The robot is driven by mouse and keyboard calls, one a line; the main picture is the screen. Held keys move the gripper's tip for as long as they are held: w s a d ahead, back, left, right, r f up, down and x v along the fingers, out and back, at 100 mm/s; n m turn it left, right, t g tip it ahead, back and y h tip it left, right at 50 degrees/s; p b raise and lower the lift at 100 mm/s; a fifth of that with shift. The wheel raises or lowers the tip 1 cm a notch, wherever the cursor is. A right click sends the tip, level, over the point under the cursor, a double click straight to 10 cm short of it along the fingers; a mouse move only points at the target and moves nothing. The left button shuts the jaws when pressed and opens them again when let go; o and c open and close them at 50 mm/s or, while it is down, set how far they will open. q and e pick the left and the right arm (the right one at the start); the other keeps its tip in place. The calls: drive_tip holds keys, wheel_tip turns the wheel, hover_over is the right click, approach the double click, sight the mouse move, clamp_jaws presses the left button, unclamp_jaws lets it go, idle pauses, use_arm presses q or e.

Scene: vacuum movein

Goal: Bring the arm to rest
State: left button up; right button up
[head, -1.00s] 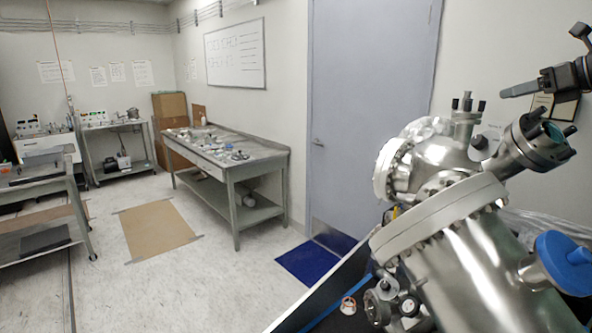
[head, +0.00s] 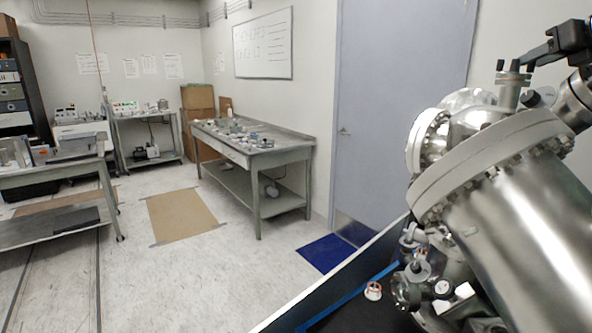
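My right gripper (head: 528,58) shows as dark parts at the upper right edge, above the steel vacuum chamber. Its arm leaves the picture at the right. I cannot make out both fingertips, so whether it is open or shut is not clear. I see nothing held in it. My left gripper is not in view.
The steel vacuum chamber (head: 520,220) with bolted flanges fills the right side, close to my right gripper. A small white and orange ring-like part (head: 373,291) lies on the black bench surface. A grey workbench (head: 262,158) with small parts stands further off.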

drive_tip(key=b+v, duration=0.1)
drive_tip(key=v, duration=0.9)
drive_tip(key=shift+d, duration=0.1)
drive_tip(key=r+m+p, duration=0.1)
drive_tip(key=r+g+h+p, duration=0.1)
drive_tip(key=p, duration=0.1)
drive_tip(key=w+r+m+g+h+p, duration=0.1)
drive_tip(key=p, duration=0.1)
drive_tip(key=shift+d+m, duration=0.3)
